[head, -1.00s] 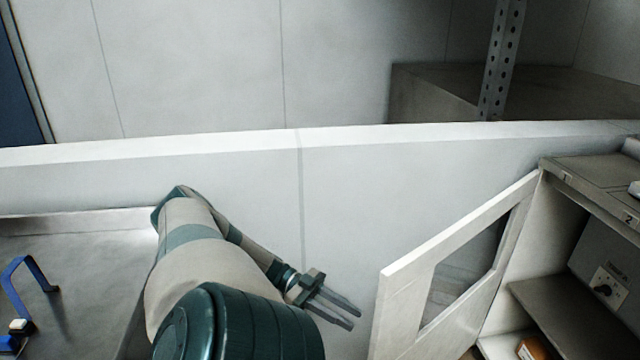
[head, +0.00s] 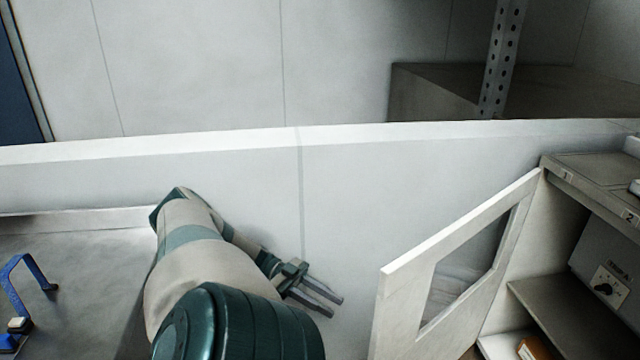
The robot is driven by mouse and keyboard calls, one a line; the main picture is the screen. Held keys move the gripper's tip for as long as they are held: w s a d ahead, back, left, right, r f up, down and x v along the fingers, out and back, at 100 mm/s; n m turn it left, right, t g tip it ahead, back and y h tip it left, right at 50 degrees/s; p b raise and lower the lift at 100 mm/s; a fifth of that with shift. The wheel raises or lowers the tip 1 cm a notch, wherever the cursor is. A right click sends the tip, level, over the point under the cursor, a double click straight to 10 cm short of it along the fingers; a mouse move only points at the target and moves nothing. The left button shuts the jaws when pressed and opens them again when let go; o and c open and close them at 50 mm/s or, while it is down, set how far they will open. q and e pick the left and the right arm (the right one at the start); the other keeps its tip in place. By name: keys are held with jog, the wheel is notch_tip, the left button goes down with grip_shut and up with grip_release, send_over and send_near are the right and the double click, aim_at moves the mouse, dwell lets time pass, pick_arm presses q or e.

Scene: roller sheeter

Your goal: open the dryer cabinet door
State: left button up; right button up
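The dryer cabinet (head: 545,290) stands at the right with its inside and a shelf showing. Its white door (head: 400,305), with a window in it, is swung out wide on a hinge at the cabinet's left edge. The lower part of the door is cut off by the frame, and no handle shows. My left gripper (head: 336,306) is to the left of the door, apart from it. Its two fingers are parallel with a gap between them, and nothing is between them. My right gripper is not in the view.
A low white wall (head: 230,165) runs behind my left arm and the cabinet. A grey worktop (head: 75,260) with a blue handle (head: 18,275) lies at the left.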

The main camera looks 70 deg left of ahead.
pick_arm(q)
jog(key=shift+v, duration=0.9)
jog(key=shift+w+a, duration=0.15)
jog(key=shift+a, duration=0.05)
jog(key=shift+c, duration=0.5)
